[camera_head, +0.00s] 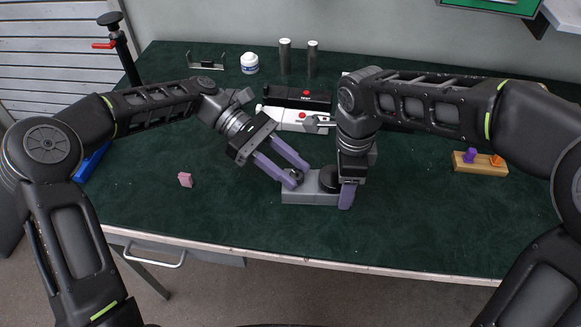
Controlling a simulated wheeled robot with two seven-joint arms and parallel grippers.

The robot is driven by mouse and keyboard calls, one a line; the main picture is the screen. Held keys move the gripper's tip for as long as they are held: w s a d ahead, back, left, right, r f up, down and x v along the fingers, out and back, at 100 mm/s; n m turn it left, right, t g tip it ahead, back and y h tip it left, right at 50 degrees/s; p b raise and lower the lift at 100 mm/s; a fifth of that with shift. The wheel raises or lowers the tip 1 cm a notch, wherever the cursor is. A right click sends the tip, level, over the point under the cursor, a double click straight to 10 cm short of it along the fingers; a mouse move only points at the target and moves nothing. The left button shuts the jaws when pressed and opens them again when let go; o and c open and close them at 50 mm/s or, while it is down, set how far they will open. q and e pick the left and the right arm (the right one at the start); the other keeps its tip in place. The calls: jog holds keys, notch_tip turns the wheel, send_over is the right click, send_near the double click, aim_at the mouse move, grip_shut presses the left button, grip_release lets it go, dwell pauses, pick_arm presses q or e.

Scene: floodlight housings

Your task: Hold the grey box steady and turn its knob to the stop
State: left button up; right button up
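The grey box (310,197) lies on the green table top near its front edge. A dark round knob-like part (296,176) shows at its left end, and another dark round part (329,184) sits on its top further right. My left gripper (299,177) has its two purple fingers apart, one on either side of the left dark part; whether they press on it cannot be told. My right gripper (347,194) points down at the box's right end. One purple finger shows there, against or just in front of the box; the other is hidden.
A pink block (185,180) lies to the left. Behind the grippers are a black device (297,97) and a white device (290,121), two grey cylinders (285,57) and a white jar (250,63). A wooden block (480,164) with purple and orange pieces lies right. The front table is clear.

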pick_arm(q)
jog(key=shift+o, duration=1.2)
jog(key=shift+s+n+t, duration=0.1)
jog(key=shift+n+t, duration=0.2)
jog(key=shift+t, duration=0.1)
jog(key=n+t, duration=0.1)
jog(key=n+t+h, duration=0.1)
jog(key=shift+s+a+n+t, duration=0.1)
jog(key=shift+a+n+t, duration=0.1)
jog(key=shift+n+t, duration=0.15)
jog(key=n+t, duration=0.3)
jog(key=shift+s+f+t+h, duration=0.1)
jog(key=shift+s+t+h, duration=0.2)
jog(key=shift+t, duration=0.05)
jog(key=v, duration=1.2)
jog(key=shift+g, duration=0.4)
jog(key=shift+s+a+n, duration=0.1)
jog(key=shift+a+n, duration=0.05)
jog(key=shift+n, duration=0.1)
